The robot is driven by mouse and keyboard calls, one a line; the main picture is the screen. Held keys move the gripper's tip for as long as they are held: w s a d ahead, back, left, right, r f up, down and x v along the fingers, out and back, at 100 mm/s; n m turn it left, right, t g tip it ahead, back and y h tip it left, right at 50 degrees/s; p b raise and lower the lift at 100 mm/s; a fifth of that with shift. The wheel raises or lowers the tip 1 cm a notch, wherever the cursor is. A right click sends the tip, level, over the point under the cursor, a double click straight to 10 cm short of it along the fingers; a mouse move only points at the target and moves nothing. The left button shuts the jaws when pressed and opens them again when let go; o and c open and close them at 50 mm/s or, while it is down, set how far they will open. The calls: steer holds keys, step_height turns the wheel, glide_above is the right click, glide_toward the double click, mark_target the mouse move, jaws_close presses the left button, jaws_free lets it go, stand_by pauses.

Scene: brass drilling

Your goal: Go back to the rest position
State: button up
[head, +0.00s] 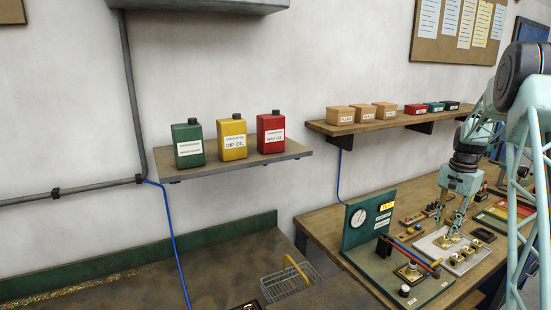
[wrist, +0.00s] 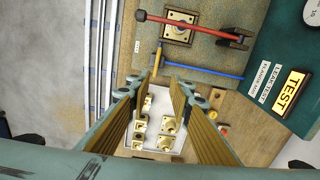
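My gripper (head: 455,232) hangs fingers-down over a white tray (head: 425,245) on the wooden bench. In the wrist view its two ribbed fingers (wrist: 165,90) stand apart with nothing held between them. Several brass parts (head: 467,251) lie on the tray; they also show below and between the fingers in the wrist view (wrist: 170,125). In the head view one brass part (head: 449,241) is right below the fingertips; I cannot tell whether they touch it.
A green test board with a gauge (head: 358,217) stands left of the tray. A fixture with a red lever (wrist: 190,22) and a brass plate (wrist: 180,27) is in front of it. Oil cans (head: 233,139) and small boxes (head: 363,113) sit on wall shelves. The air above the lower-left bench is free.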

steer(key=s+a+r+n+t+b, duration=0.1)
steer(key=s+a+r+n, duration=0.1)
steer(key=s+a+r, duration=0.7)
steer(key=s+a+r+n+b, duration=0.2)
steer(key=s+a+r, duration=0.35)
steer(key=a, duration=0.55)
steer(key=s+a+r+n+t+b, duration=0.1)
steer(key=s+a+r+n, duration=0.1)
steer(key=s+a+r, duration=0.6)
steer(key=s+a+r+n+b, duration=0.2)
steer(key=s+a+n, duration=0.1)
steer(key=s+a, duration=1.1)
steer(key=s+a+f+n+t+b, duration=0.1)
steer(key=s+a+f, duration=0.1)
steer(key=s, duration=0.7)
steer(key=s+a+f+n+b, duration=0.1)
steer(key=s+a+f+n, duration=0.1)
steer(key=s+f, duration=0.3)
steer(key=s, duration=0.4)
steer(key=shift+s+a+t+b, duration=0.2)
steer(key=shift+s+t+b, duration=0.1)
steer(key=shift+t, duration=0.1)
